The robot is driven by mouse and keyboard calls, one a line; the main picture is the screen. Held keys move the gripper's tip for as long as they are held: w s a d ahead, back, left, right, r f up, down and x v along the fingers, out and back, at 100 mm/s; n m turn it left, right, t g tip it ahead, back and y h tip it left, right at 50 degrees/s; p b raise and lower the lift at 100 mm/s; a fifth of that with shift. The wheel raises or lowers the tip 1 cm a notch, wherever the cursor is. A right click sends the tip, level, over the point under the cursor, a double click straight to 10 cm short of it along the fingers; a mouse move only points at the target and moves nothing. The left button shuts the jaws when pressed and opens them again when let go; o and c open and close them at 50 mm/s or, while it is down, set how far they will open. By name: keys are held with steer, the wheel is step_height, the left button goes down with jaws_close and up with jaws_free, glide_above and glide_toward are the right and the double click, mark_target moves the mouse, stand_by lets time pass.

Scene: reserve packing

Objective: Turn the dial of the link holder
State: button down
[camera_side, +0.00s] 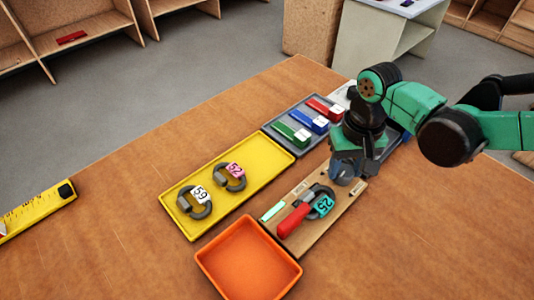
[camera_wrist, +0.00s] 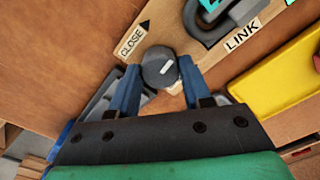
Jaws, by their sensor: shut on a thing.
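The link holder is a light wooden board (camera_side: 352,197) in the middle right of the side view. A dark link with a teal tag marked 25 (camera_side: 326,204) lies on it beside a red handle (camera_side: 294,220). In the wrist view the dial (camera_wrist: 159,70) is a dark round knob with a white mark, next to a CLOSE label with a black arrow (camera_wrist: 133,39). A LINK label (camera_wrist: 242,35) lies by the link (camera_wrist: 220,25). My gripper (camera_wrist: 160,66) is shut on the dial, a blue finger on each side. In the side view my gripper (camera_side: 345,172) hides the dial.
A yellow tray (camera_side: 215,175) holds two tagged links. An orange tray (camera_side: 248,258) is empty. A grey tray (camera_side: 283,136) behind holds red, blue and green tagged pieces. The table's left side is largely clear.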

mark_target(346, 171)
steer(key=shift+c, duration=1.9)
jaws_free()
steer(key=shift+r, duration=2.85)
